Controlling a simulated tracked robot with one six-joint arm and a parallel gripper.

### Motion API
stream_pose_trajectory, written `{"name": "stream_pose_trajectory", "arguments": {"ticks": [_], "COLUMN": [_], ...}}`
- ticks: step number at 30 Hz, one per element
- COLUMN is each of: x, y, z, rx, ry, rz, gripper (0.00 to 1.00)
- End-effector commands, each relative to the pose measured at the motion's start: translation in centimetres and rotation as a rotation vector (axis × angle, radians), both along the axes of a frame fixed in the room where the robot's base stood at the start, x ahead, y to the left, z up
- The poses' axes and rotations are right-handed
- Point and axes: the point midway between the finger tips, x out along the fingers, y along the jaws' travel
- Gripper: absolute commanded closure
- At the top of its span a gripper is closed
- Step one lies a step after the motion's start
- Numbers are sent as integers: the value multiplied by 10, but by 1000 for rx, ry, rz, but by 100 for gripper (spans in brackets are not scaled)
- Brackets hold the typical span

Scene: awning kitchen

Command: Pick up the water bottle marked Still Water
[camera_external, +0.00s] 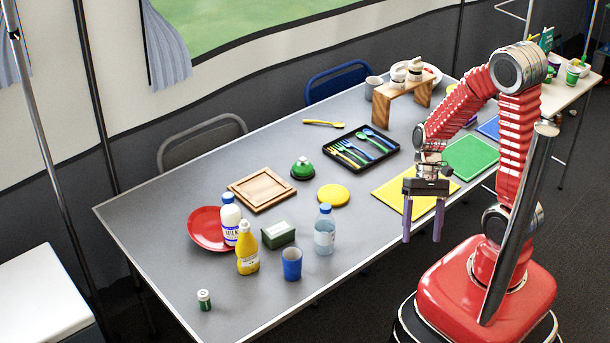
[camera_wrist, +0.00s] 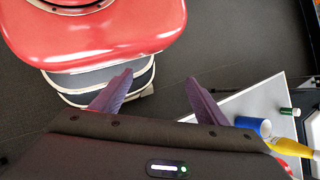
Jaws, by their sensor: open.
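The water bottle (camera_external: 324,232) is clear with a blue cap and a pale label. It stands upright near the front edge of the grey table; the label's words are too small to read. My gripper (camera_external: 422,236) hangs fingers down near the front edge of the table, to the right of the bottle and well apart from it. Its two purple fingers are spread and empty. In the wrist view my gripper (camera_wrist: 158,88) is open over the floor and my red base; the water bottle does not show there.
A blue cup (camera_external: 291,263), a dark green box (camera_external: 278,235) and a yellow bottle (camera_external: 247,252) stand left of the water bottle. A milk bottle (camera_external: 231,221) is behind them. A yellow disc (camera_external: 333,195) lies behind it. Bare table lies between the bottle and the yellow mat (camera_external: 392,190).

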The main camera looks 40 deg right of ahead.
Motion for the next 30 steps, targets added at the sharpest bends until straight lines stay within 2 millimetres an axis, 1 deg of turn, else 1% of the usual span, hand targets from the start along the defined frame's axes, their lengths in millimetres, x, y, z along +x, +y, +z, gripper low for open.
{"name": "stream_pose_trajectory", "arguments": {"ticks": [1, 6, 15, 23, 30], "x": [-4, -15, -25, -20, -3], "y": [6, 27, 66, 97, 120], "z": [-5, -16, -29, -38, -48], "rx": [24, 109, 264, 402, 533], "ry": [42, 171, 387, 557, 689], "rz": [-22, -105, -279, -458, -655], "gripper": [32, 32, 32, 32, 32]}}
